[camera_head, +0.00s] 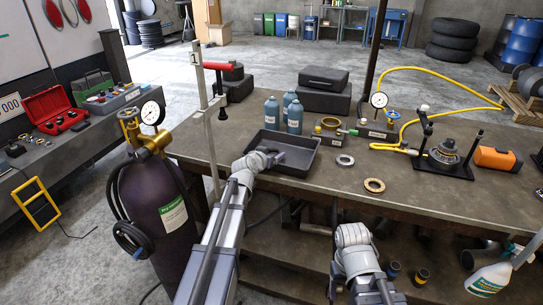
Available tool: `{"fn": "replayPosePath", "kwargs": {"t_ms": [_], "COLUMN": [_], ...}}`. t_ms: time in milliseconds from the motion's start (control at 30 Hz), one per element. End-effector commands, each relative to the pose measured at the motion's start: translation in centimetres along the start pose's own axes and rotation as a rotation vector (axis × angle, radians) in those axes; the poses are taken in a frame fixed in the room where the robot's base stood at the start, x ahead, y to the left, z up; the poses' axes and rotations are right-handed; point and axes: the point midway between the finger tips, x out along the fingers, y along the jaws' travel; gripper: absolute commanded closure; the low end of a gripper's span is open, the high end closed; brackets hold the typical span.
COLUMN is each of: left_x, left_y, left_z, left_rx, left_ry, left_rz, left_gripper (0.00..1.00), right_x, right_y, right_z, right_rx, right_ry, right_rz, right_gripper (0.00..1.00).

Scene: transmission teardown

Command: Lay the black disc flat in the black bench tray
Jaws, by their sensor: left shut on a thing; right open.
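The black bench tray (309,172) lies on the workbench near its front left. My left gripper (290,155) reaches over the tray and is low, at or just above its floor. It is shut on a dark thing, which I take for the black disc; its outline blends with the dark gripper and tray, so I cannot tell its tilt or whether it touches the tray. My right gripper (337,278) is open, in front of and below the bench edge; its fingers are mostly hidden by my own arm.
Blue bottles (271,113) stand behind the tray, with black cases (323,88) further back. A silver ring (345,160) and a brass ring (374,185) lie to its right.

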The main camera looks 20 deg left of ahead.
Motion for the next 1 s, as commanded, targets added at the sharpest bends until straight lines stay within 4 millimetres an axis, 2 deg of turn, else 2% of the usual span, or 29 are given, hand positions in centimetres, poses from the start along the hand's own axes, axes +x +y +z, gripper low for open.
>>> {"fn": "replayPosePath", "kwargs": {"t_ms": [33, 133, 267, 367, 700, 833, 1000], "left_x": [0.1, 0.1, 0.0, -1.5, -8.5, -10.4, -11.8], "left_y": [0.2, 0.3, 0.3, 0.3, 0.2, 0.2, 0.1], "left_z": [0.6, 0.6, 0.3, 0.4, 0.1, 0.0, 0.1], "left_rx": [0.004, 0.004, 0.005, 0.005, 0.003, 0.002, 0.002], "left_ry": [-0.014, -0.014, -0.015, -0.015, -0.012, -0.011, -0.01], "left_rz": [0.009, 0.009, 0.009, 0.008, 0.006, 0.006, 0.006], "left_gripper": [0.13, 0.02, 0.0, 0.0, 0.0, 0.0, 0.0], "right_x": [0.3, 0.3, 0.0, -0.5, -3.4, -4.0, -4.5], "right_y": [0.0, 0.0, 0.0, 0.1, 0.3, 0.4, 0.4], "right_z": [0.0, 0.0, 0.0, 0.0, 0.2, 0.2, 0.3], "right_rx": [0.0, 0.0, 0.0, 0.0, 0.0, 0.0, 0.0], "right_ry": [0.0, 0.0, 0.0, 0.0, 0.0, 0.0, 0.0], "right_rz": [0.0, 0.0, 0.0, 0.0, 0.0, 0.0, 0.0], "right_gripper": [0.33, 0.33, 0.33, 0.33, 0.33, 0.33, 0.33]}}
